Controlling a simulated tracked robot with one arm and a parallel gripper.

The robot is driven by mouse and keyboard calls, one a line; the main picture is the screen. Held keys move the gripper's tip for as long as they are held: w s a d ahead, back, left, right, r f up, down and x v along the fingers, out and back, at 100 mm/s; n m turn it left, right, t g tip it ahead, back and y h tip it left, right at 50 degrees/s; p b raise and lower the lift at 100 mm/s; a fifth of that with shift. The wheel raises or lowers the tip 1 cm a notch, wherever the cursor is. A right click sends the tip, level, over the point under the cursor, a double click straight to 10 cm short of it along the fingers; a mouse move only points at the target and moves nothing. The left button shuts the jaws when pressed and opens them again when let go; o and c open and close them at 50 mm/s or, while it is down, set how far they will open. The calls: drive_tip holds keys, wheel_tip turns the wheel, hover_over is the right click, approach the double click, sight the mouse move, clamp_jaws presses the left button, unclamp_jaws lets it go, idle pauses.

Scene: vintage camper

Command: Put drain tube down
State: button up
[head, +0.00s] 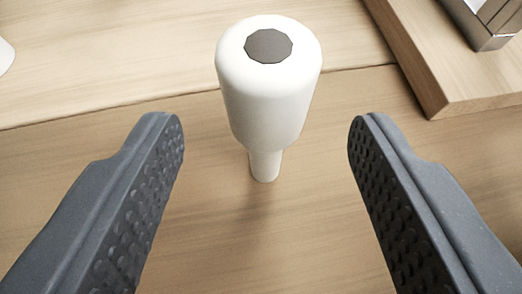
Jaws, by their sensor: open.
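The drain tube (268,105) is a white piece with a wide rounded upper part, a dark grey many-sided spot on top and a narrow lower stem. It stands upright in the middle of the head view, with its stem end at the wooden surface (225,220). My gripper (265,135) is open. Its two dark grey, dimpled fingers are on the left and right of the tube, with clear gaps on both sides. Neither finger appears to touch it.
A raised wooden board (440,50) lies at the upper right, with a metallic object (487,25) on it. A white object (5,56) is cut off at the left edge. A seam crosses the wooden surface behind the tube. The wood around the tube is clear.

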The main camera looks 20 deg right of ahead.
drive_tip(key=v, duration=0.7)
drive_tip(key=s+a+r+n+t+y, duration=0.1)
drive_tip(key=a+r+y, duration=0.15)
drive_tip(key=r, duration=1.05)
drive_tip(key=s+a+r+n+t+y, duration=0.1)
drive_tip(key=s+a+r+n+y, duration=0.15)
drive_tip(key=r, duration=1.05)
drive_tip(key=s+d+r+t, duration=0.1)
drive_tip(key=s+d+r, duration=0.2)
drive_tip(key=s+r, duration=0.5)
drive_tip(key=s+d+r+t, duration=0.1)
drive_tip(key=s+d+r, duration=0.3)
drive_tip(key=s+r, duration=0.5)
wheel_tip(320, 180, up, 8)
drive_tip(key=shift+s+d+r+n, duration=0.1)
drive_tip(key=shift+s+d+n, duration=0.15)
drive_tip(key=shift+n, duration=0.2)
